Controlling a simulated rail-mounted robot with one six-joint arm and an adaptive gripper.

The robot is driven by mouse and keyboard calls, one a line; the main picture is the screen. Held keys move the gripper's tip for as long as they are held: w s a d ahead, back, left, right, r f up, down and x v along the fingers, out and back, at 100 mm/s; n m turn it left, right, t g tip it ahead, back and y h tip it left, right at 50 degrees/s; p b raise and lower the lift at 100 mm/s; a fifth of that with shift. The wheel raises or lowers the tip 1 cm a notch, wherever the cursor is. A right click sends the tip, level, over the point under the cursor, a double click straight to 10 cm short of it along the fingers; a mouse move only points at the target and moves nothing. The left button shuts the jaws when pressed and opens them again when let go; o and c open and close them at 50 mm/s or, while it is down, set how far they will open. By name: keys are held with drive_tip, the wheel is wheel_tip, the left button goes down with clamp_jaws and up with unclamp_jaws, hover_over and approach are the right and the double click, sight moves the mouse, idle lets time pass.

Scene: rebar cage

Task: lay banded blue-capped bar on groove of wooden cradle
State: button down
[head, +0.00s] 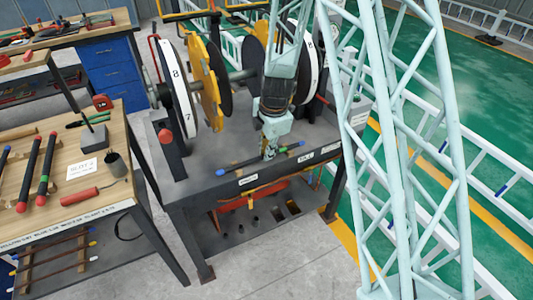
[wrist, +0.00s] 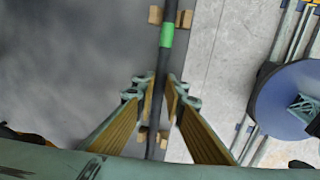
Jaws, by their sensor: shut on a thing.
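The dark bar (head: 288,148) with blue-capped ends lies level above the grey table of the reel stand. In the wrist view the bar (wrist: 164,60) shows a green band; its caps are out of that view. My gripper (head: 269,153) points down at the bar's middle. In the wrist view my gripper (wrist: 161,90) has its tan-padded fingers closed on the bar from both sides. The wooden cradle (wrist: 155,15) shows as paired blocks on either side of the bar, at both ends of the wrist view. The bar runs between the blocks; whether it touches the groove bottom cannot be told.
A white-and-yellow reel (head: 205,85) stands behind the bar. Label plates mark the table's front edge (head: 247,180). A wooden bench (head: 95,200) at left holds several capped bars, a red-handled tool (head: 80,196) and a dark cup (head: 115,164). Open floor lies in front.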

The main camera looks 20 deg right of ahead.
drive_tip(key=shift+f, duration=0.1)
idle(0.3)
drive_tip(key=c, duration=2.7)
unclamp_jaws()
drive_tip(key=shift+r, duration=0.2)
drive_tip(key=r, duration=0.4)
drive_tip(key=s+r+p, duration=0.1)
drive_tip(key=r, duration=0.2)
drive_tip(key=s+r+p, duration=0.1)
drive_tip(key=r, duration=0.3)
drive_tip(key=shift+s+d+r, duration=0.2)
drive_tip(key=shift+r, duration=0.1)
drive_tip(key=shift+r, duration=0.15)
